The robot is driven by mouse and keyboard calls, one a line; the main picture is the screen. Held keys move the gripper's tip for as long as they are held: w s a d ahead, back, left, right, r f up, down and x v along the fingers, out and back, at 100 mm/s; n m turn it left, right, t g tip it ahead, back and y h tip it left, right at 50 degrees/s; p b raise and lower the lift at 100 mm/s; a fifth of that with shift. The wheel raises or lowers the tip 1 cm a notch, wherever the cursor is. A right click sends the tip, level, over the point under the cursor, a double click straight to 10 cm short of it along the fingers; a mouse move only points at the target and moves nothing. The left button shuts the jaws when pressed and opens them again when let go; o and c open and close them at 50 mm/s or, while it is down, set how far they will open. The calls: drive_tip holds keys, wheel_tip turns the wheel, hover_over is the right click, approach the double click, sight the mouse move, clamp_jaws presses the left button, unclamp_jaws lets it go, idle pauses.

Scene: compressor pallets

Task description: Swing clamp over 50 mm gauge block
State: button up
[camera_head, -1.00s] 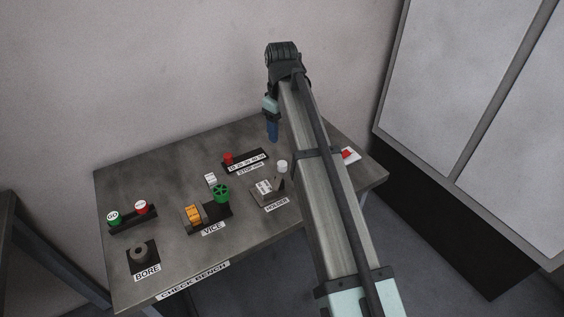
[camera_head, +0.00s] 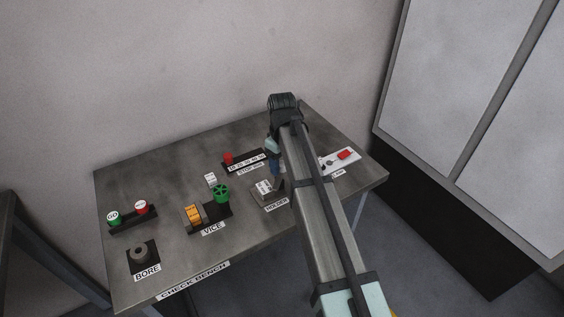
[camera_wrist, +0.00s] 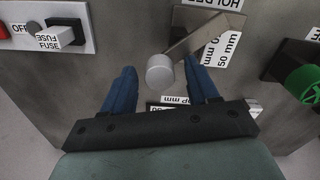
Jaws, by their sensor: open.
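The holder (camera_wrist: 215,20) stands on the check bench, with a white gauge block (camera_wrist: 224,48) marked 50 mm in it. The block also shows in the head view (camera_head: 264,186). The clamp is a grey bar (camera_wrist: 186,44) ending in a pale round knob (camera_wrist: 159,71). The bar runs along the block's edge in the wrist view; I cannot tell whether any of it lies over the block. My gripper (camera_wrist: 162,78) is open, with blue fingers on either side of the knob, not visibly touching it. In the head view my gripper (camera_head: 275,172) is beside the holder and hides the knob.
The vice (camera_head: 208,220) with its green handwheel (camera_head: 221,193) stands left of the holder. The stop rail (camera_head: 245,162) with a red knob is behind. The fuse panel (camera_head: 340,160) is to the right. A small white block (camera_head: 210,179) lies behind the vice.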

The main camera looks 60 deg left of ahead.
drive_tip(key=shift+c, duration=0.3)
drive_tip(key=c, duration=1)
drive_tip(key=m, duration=0.3)
drive_tip(key=d+m, duration=0.1)
drive_tip(key=shift+w+m, duration=0.3)
drive_tip(key=shift+w+d+m, duration=0.1)
drive_tip(key=shift+d+m, duration=0.15)
drive_tip(key=shift+m, duration=0.7)
drive_tip(key=shift+w+d+m, duration=0.1)
drive_tip(key=shift+d+m, duration=0.1)
drive_tip(key=shift+m, duration=0.75)
drive_tip(key=o, duration=1.1)
drive_tip(key=shift+s+d, duration=0.1)
drive_tip(key=shift+c, duration=0.2)
